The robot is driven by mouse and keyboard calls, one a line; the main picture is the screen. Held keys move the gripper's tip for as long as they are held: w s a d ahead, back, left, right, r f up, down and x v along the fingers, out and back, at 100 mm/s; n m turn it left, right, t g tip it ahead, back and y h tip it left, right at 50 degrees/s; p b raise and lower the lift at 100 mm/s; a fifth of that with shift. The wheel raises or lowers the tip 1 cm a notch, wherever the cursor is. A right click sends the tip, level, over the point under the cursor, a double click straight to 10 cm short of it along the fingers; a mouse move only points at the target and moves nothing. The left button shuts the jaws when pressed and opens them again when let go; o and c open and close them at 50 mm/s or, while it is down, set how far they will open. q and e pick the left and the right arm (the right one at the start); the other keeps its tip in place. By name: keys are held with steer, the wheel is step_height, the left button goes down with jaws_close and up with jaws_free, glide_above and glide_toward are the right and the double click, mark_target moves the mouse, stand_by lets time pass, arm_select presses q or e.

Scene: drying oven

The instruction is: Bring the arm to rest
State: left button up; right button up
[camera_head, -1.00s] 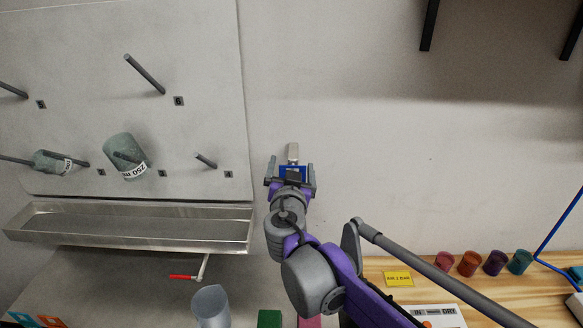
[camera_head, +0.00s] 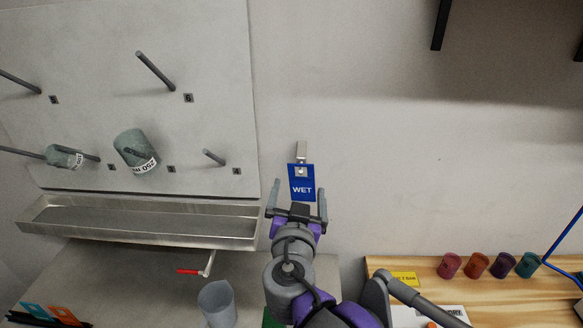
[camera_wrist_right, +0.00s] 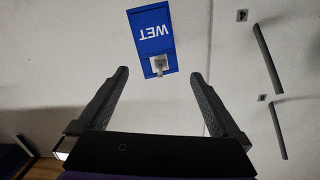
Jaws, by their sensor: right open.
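My right gripper (camera_head: 297,196) is open and empty, with its fingers pointing at the wall. It is just below and in front of a blue tag marked WET (camera_head: 302,187), which hangs from a small metal hook (camera_head: 301,150) on the wall. In the right wrist view the blue tag (camera_wrist_right: 151,32) shows upside down beyond the two spread fingers (camera_wrist_right: 160,82), with clear wall between them. My left gripper is not in view.
A pegboard (camera_head: 215,45) with pegs holds two greenish beakers (camera_head: 132,145) at left, above a metal trough (camera_head: 140,222). A clear beaker (camera_head: 217,302) stands below. Several coloured cups (camera_head: 476,265) stand on the wooden bench (camera_head: 440,275) at right.

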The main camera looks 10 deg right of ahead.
steer(key=s+d+f+g+h, duration=0.1)
steer(key=s+d+f+g, duration=0.6)
steer(key=d+f, duration=0.55)
steer(key=s+a+f+n+g+y, duration=0.2)
steer(key=s+f, duration=0.4)
steer(key=f, duration=0.1)
steer(key=s+a+f+n+g+y, duration=0.2)
steer(key=s+f, duration=0.5)
steer(key=shift+f+n+y, duration=0.15)
steer(key=shift+n+y, duration=0.25)
steer(key=shift+w+d, duration=0.1)
